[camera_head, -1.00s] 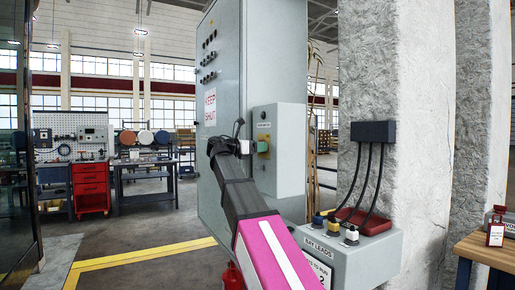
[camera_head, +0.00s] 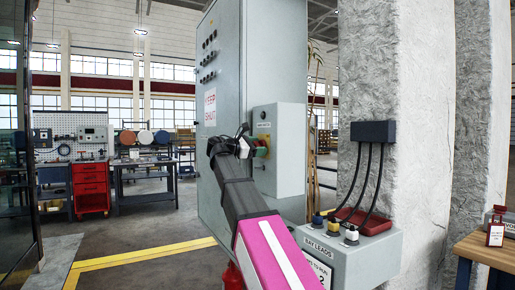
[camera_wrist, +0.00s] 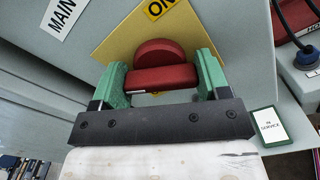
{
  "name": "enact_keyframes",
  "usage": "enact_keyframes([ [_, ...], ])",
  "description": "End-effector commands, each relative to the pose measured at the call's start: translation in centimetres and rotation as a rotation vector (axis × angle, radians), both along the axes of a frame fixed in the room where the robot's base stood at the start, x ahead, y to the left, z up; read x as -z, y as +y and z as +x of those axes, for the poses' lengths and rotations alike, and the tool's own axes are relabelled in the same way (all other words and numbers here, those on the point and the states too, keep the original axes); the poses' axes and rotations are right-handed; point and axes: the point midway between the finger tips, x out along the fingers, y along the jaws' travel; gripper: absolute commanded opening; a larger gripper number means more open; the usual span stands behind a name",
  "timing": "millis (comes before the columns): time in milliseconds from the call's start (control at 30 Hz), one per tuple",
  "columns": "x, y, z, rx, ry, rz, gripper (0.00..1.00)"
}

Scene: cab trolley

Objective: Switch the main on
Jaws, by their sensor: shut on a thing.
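The main switch is a red rotary knob with a bar handle (camera_wrist: 162,78) on a yellow plate (camera_wrist: 118,45), fixed to a small grey switch box (camera_head: 289,150) on the cabinet's side. An "ON" label (camera_wrist: 160,8) is on the plate's upper edge in the wrist view. A "MAIN" label (camera_wrist: 62,14) is to its left. My gripper (camera_wrist: 162,82) has its green fingers on both ends of the red bar and is shut on it. The bar lies askew to the plate's edges. In the head view my gripper (camera_head: 257,147) partly hides the switch.
The tall grey cabinet (camera_head: 215,120) carries a "KEEP SHUT" sign. A "BAY LEADS" box (camera_head: 345,262) with plugs and black cables stands below right, before a concrete pillar (camera_head: 415,130). A green-edged "IN SERVICE" card (camera_wrist: 268,126) shows beside my gripper.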

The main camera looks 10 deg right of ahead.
Motion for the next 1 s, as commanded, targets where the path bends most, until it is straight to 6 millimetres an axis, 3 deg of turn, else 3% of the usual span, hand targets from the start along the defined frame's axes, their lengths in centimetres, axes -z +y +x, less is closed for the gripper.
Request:
enact_keyframes([
  [1000, 0.04, 0.02, -0.08, 0.001, -0.867, 0.282, 0.45],
])
